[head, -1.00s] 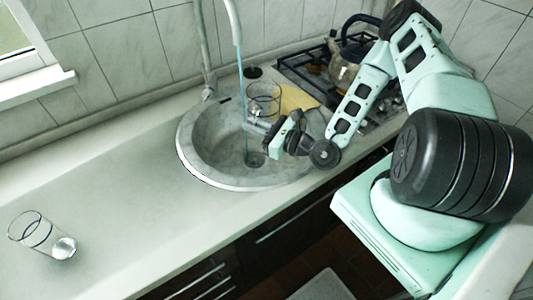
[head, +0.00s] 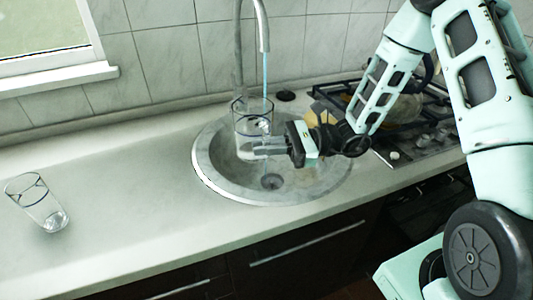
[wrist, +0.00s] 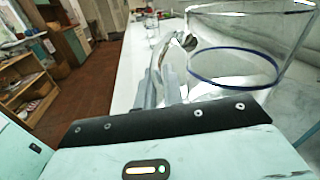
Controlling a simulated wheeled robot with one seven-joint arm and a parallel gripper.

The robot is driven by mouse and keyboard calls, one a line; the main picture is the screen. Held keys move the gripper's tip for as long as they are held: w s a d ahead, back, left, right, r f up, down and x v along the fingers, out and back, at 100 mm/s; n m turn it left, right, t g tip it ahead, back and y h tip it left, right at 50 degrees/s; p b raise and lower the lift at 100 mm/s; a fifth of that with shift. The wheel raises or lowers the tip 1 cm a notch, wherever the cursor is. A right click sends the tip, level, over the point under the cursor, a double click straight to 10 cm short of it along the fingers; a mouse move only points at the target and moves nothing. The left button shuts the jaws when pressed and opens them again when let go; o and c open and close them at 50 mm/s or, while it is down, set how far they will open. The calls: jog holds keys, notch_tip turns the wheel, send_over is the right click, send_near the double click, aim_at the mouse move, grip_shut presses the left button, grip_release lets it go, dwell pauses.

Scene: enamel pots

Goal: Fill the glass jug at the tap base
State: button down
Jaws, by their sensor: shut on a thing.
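The clear glass jug (head: 240,118) with a dark blue band is upright over the sink (head: 212,165), its mouth under the tap (head: 262,28). A thin blue water stream (head: 265,72) runs from the spout into the jug's mouth, near its right side. My gripper (head: 262,148) is shut on the jug low on its side, coming from the right. In the wrist view the jug (wrist: 250,62) fills the upper right, with the fingers (wrist: 168,82) against it. The water level inside is hard to make out.
Another clear glass vessel (head: 40,205) stands on the counter (head: 120,200) at the left, with free counter between it and the sink. A gas hob (head: 410,145) lies to the right, partly behind my arm. A window sill (head: 60,82) is at upper left.

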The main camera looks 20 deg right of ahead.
jog(key=w+d, duration=0.6)
jog(key=w, duration=0.3)
jog(key=shift+w+d, duration=0.3)
jog(key=shift+w, duration=0.05)
jog(key=shift+r, duration=0.1)
dwell(6.7)
